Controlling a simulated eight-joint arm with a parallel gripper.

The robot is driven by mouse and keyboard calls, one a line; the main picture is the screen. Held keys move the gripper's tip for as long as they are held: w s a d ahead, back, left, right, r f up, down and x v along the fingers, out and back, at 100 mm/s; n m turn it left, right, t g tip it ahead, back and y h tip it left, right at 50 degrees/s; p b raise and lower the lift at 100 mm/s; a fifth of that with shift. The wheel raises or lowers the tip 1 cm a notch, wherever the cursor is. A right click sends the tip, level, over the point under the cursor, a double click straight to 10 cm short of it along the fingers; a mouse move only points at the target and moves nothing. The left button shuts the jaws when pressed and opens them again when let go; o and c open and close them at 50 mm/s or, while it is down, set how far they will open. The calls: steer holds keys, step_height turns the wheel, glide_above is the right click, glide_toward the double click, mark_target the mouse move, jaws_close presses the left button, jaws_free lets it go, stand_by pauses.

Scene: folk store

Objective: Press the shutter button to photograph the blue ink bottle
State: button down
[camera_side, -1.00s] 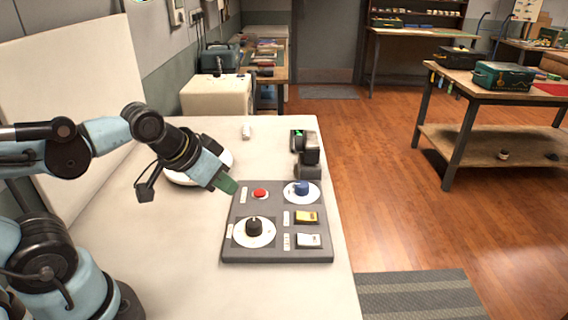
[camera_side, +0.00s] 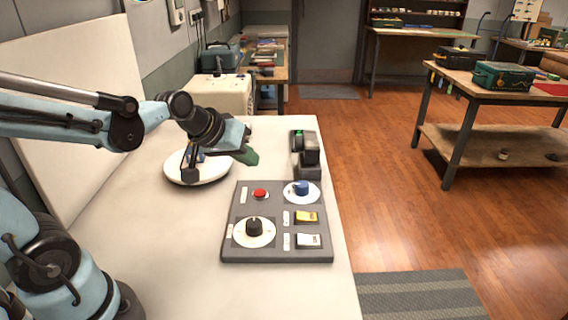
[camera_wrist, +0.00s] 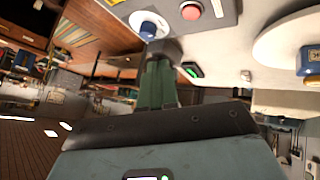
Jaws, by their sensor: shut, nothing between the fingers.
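The grey control panel (camera_side: 275,251) lies on the white table, with a red button (camera_side: 260,193), a blue knob (camera_side: 302,187), a black knob (camera_side: 254,225), and yellow (camera_side: 306,217) and white (camera_side: 308,240) rockers. The blue ink bottle (camera_wrist: 309,61) stands on the round white platform (camera_wrist: 268,42) in the wrist view; in the side view my wrist largely hides it. The dark camera (camera_side: 311,150) with a green-lit display stands behind the panel. My gripper (camera_side: 250,156) is shut and empty, raised beyond the red button, between platform and camera. Its green fingers show in the wrist view (camera_wrist: 158,84).
A small white object (camera_side: 246,131) stands at the table's far end. A white backdrop board (camera_side: 70,120) stands along the left. The table (camera_side: 185,255) is bare left of the panel. A workbench (camera_side: 500,84) stands apart at right.

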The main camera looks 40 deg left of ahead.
mark_target(256, 193)
steer(key=w+a+f+n+t, duration=0.1)
steer(key=w+a+n, duration=0.2)
steer(key=w, duration=0.1)
steer(key=shift+w+a, duration=0.35)
steer(key=shift+f, duration=0.2)
steer(key=shift+f, duration=4.25)
steer(key=shift+f, duration=0.1)
steer(key=shift+f, duration=0.35)
steer(key=shift+f, duration=0.4)
steer(key=shift+r, duration=0.85)
